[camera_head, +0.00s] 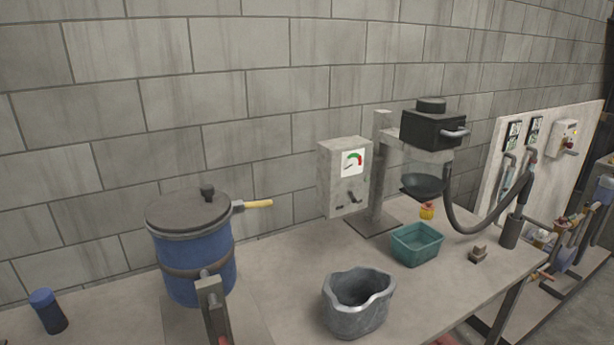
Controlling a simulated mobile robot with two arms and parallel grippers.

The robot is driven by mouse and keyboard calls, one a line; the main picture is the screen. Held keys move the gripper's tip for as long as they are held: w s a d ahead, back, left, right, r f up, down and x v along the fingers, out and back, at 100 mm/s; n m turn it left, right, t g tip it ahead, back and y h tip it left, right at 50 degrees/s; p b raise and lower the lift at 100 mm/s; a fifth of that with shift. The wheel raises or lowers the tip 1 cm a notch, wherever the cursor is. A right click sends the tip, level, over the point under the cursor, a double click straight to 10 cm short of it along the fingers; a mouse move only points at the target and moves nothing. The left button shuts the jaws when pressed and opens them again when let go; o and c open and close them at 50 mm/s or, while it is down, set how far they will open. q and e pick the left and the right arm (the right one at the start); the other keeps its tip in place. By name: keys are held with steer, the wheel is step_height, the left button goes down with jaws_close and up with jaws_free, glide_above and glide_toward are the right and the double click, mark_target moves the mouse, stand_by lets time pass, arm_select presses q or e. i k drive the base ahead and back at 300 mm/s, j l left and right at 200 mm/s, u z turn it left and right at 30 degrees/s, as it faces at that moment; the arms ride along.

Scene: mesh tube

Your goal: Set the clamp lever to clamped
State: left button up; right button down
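A blue drum (198,270) with a dark lid (190,211) and a dark band stands on the bench at left. A rod with a yellow grip (257,204) sticks out to the right from the lid's rim. A grey metal bar (213,308) stands in front of the drum and runs down to a red end (225,340) at the lower picture edge, where it is cut off. Neither part is marked, so I cannot tell which is the clamp lever or its setting.
A grey wavy-rimmed pot (358,304), a teal tray (417,246) and a gauge box (345,178) stand to the right. A black machine (433,130) with a hose is behind. A blue-capped bottle (47,312) stands at far left. Bare bench (282,270) lies right of the drum.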

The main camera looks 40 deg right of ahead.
mark_target(252, 205)
steer(key=k+l, duration=0.1)
steer(key=l, duration=0.35)
steer(key=k+l, duration=0.1)
steer(key=l, duration=0.3)
steer(key=k+l, duration=0.15)
steer(key=l, duration=0.3)
